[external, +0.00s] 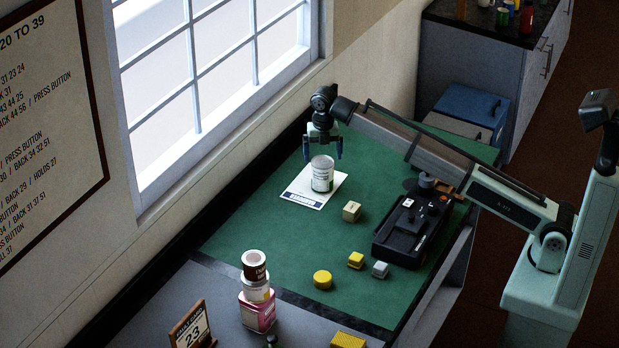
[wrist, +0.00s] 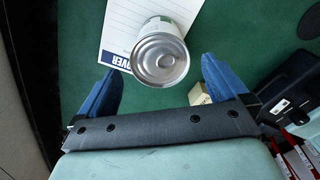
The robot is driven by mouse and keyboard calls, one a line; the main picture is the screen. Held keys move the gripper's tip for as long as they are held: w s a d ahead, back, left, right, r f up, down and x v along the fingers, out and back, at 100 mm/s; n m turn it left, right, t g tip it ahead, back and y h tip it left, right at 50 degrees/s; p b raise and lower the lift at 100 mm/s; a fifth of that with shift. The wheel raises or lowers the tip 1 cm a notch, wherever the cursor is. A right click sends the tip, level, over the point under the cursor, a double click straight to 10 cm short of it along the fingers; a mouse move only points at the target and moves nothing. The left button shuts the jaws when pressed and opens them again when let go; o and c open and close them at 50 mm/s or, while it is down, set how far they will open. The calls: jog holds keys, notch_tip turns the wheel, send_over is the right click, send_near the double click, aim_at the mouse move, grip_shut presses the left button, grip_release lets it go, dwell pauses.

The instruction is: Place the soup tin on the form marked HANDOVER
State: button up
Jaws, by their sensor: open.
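The soup tin (external: 322,174), a silver can with a pale label, stands upright on the white form (external: 301,198) with a dark blue band. In the wrist view the tin (wrist: 160,55) shows its round metal top, and the form (wrist: 116,30) shows the letters "OVER" on its band. My gripper (external: 322,150) is above and just behind the tin in the external view. Its blue fingers are spread apart, and in the wrist view my gripper (wrist: 158,85) has the tin ahead of the gap between the fingertips. No finger visibly touches the tin.
A wooden block (external: 352,211) sits right of the form. A black device (external: 413,227) stands further right. Yellow pieces (external: 322,279) and a grey block (external: 380,269) lie nearer the front. Green mat left of the form is clear.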

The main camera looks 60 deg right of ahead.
jog(key=shift+r, duration=2.35)
